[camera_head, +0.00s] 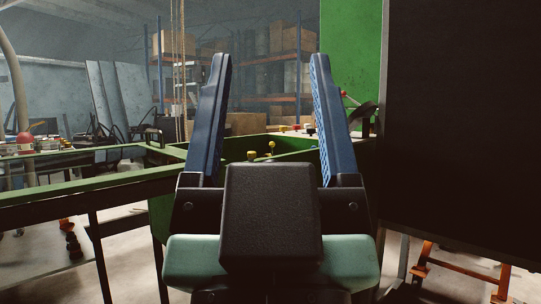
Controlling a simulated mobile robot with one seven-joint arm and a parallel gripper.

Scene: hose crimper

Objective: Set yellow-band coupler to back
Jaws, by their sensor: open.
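My gripper (270,60) fills the middle of the view. Its two blue fingers stand wide apart with nothing between them. Beyond it, two small yellow-topped parts, one nearer (251,155) and one slightly farther right (271,147), show inside or on the green-framed bench (110,186). They are too small to tell whether either is the yellow-band coupler. My gripper's body hides much of the bench below them.
A large dark panel (460,120) closes off the right side, beside a green upright (350,45). Small red and white parts (296,128) lie on the far bench edge. A red rounded object (25,142) is at far left. Shelves with boxes (270,70) stand behind.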

